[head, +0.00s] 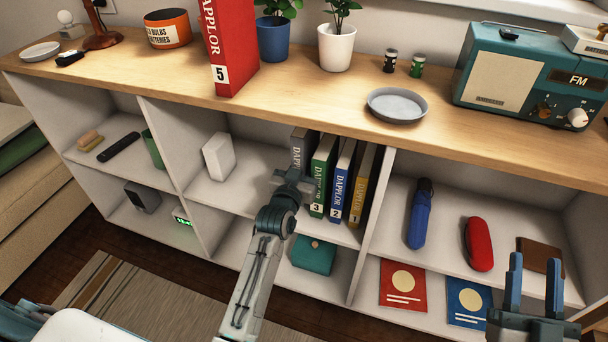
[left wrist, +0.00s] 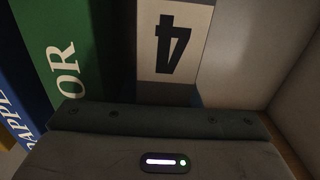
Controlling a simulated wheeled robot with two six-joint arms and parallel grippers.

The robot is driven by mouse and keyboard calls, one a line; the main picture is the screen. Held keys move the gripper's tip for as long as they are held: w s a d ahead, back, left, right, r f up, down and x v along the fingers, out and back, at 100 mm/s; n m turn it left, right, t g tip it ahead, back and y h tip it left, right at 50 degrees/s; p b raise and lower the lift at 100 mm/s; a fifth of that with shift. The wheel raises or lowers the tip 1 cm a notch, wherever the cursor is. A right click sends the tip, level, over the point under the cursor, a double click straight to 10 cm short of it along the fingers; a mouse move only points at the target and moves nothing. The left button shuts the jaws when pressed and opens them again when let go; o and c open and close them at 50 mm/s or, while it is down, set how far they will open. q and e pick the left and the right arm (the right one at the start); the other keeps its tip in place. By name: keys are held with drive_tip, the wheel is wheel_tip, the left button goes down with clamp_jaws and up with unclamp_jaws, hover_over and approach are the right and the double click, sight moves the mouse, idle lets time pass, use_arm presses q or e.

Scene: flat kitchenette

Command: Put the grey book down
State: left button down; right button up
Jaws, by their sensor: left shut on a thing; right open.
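The grey book (head: 299,147) stands roughly upright in the middle upper compartment, at the left end of a row of books. In the left wrist view its spine with a black 4 (left wrist: 173,42) shows upside down, close in front of my gripper. My left gripper (head: 293,182) is shut on the grey book, low on its spine. The green book (head: 321,172) is just to its right, then the blue book (head: 341,180) and the yellow book (head: 361,187). Whether the grey book's bottom touches the shelf is hidden by my gripper. My right gripper (head: 536,270) is open and empty at lower right.
A white box (head: 219,157) stands left in the same compartment, with free shelf between it and the grey book. A divider (head: 374,215) stands right of the books. The wooden top (head: 300,100) overhangs the compartments. A teal box (head: 314,256) sits below.

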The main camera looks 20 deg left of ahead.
use_arm(q)
wheel_tip(320, 180, down, 3)
drive_tip(key=shift+r+b, duration=0.2)
drive_tip(key=shift+b, duration=0.2)
use_arm(e)
drive_tip(key=r+t, duration=0.1)
drive_tip(key=s+r+t, duration=0.1)
drive_tip(key=s+r+n+t+y, duration=0.1)
drive_tip(key=r, duration=0.1)
drive_tip(key=shift+r, duration=0.1)
use_arm(q)
drive_tip(key=shift+f, duration=0.15)
drive_tip(key=c, duration=1.4)
unclamp_jaws()
drive_tip(key=shift+f, duration=0.1)
use_arm(e)
drive_tip(key=shift+r, duration=0.2)
use_arm(q)
drive_tip(key=shift+o, duration=0.2)
